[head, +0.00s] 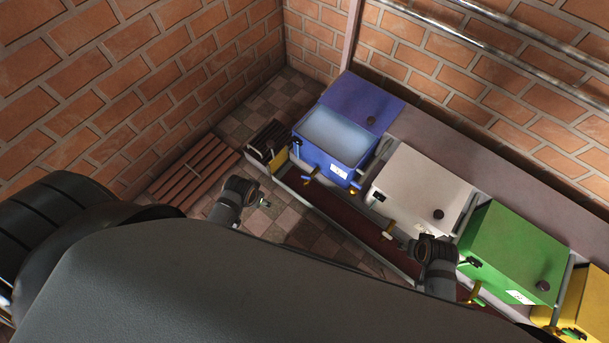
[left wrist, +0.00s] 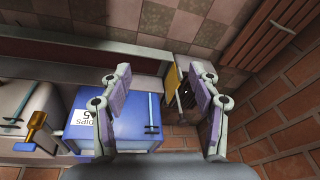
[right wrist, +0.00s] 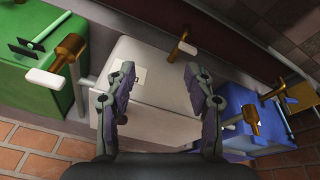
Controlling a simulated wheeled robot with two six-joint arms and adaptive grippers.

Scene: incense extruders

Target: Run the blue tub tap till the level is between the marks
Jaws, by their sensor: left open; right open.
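The blue tub (head: 318,158) stands at the back with its lid (head: 362,100) raised and pale liquid (head: 337,136) inside. A brass tap (head: 311,177) is at its front, beside a white label (head: 340,172). The tub also shows in the left wrist view (left wrist: 125,128).
A white tub (head: 425,185), green tub (head: 515,245) and yellow tub (head: 585,305) continue the row to the right. A dark red trough (head: 335,215) runs along the front. A dark slatted crate (head: 268,138) and wooden slats (head: 195,168) are left. Brick walls close the corner.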

